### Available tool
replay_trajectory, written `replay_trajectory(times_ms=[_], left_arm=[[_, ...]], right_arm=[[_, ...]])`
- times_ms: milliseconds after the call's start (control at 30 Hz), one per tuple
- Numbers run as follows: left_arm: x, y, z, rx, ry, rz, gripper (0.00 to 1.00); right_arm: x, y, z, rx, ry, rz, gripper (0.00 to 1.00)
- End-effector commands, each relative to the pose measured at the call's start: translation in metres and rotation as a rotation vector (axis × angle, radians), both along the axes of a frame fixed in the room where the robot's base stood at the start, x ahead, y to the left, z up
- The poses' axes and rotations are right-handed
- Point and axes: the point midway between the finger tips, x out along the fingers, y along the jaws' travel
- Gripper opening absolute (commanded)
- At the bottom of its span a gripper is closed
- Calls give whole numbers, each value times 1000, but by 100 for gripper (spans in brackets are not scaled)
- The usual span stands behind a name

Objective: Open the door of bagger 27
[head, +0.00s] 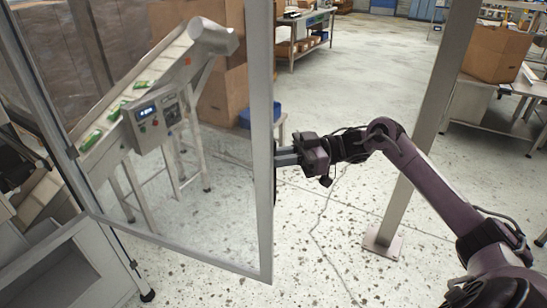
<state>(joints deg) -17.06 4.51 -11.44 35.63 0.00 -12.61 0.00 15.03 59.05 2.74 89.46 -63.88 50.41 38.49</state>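The door (259,130) is a clear panel in a grey metal frame and fills the left of the head view. It appears to stand swung out at an angle, its free upright edge near the middle. A dark handle (278,174) shows at that edge, mostly hidden by the frame and my gripper. My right gripper (287,157) reaches in from the right, its fingers close together at the handle and seemingly shut on it. The fingertips are partly hidden. My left gripper is not in view. No number is readable on the machine.
Through the panel show an inclined conveyor (150,80) with green packs, a control box (153,118) and cardboard boxes (222,95). A grey post (430,120) stands right of the door, near my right arm.

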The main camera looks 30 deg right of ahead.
Motion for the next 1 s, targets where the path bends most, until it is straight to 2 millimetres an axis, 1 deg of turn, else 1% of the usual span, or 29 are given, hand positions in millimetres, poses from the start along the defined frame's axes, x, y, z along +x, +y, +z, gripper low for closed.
replay_trajectory(times_ms=[33, 333, 367, 467, 500, 800, 867, 1000], left_arm=[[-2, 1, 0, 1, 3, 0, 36], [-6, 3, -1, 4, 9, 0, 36], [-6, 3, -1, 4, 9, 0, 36], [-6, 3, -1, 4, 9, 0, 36], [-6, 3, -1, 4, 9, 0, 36], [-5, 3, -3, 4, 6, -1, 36], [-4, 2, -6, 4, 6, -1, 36], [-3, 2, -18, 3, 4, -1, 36]], right_arm=[[0, 0, -3, -3, 5, -2, 0], [0, 1, -2, -4, 4, -1, 0], [0, 1, -2, -4, 4, -1, 18], [0, 0, -2, -3, 4, -1, 31], [0, 0, -2, -3, 3, -1, 33], [-1, -3, -2, -3, 2, -2, 33], [-2, -8, -3, -3, 2, -2, 33], [-9, -30, -6, -5, 4, -4, 33]])
